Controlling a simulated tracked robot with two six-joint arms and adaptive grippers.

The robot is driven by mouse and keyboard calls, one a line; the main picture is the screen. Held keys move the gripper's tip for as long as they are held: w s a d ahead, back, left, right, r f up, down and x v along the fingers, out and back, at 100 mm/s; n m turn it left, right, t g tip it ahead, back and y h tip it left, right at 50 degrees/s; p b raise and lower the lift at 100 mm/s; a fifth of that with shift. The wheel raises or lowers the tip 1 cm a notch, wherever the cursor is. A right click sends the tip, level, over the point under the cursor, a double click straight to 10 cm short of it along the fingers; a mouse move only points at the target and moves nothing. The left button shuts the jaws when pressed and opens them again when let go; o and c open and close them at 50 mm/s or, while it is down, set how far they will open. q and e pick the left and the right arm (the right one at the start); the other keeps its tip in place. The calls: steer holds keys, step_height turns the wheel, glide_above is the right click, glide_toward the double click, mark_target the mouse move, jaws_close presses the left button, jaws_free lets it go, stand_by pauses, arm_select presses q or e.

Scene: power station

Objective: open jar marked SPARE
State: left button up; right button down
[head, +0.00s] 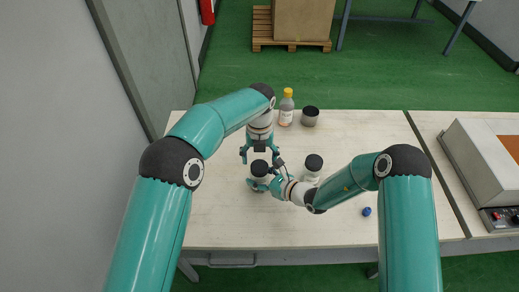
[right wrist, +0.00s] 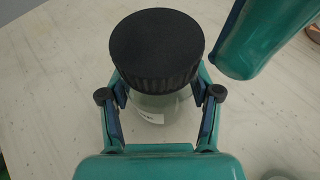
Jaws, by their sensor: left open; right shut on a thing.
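A clear jar (head: 257,186) with a black screw lid (head: 260,168) stands on the table. In the right wrist view the jar (right wrist: 158,106) is upright with its black lid (right wrist: 156,48) on, and a white label shows only in part, so I cannot read it. My right gripper (right wrist: 158,98) is shut on the jar's body below the lid. My left gripper (head: 260,153) is open and points down just above and behind the lid. A second jar (head: 312,176) with a black lid stands to the right, behind my right wrist; its marking is not readable.
A bottle with a yellow cap (head: 287,108) and a dark-topped container (head: 310,117) stand at the table's back edge. A small blue object (head: 366,211) lies on the right. A grey device (head: 485,165) stands on the adjoining table. The table (head: 225,220) is clear at front left.

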mark_target(259, 166)
arm_select(q)
steer(key=shift+f, duration=1.7)
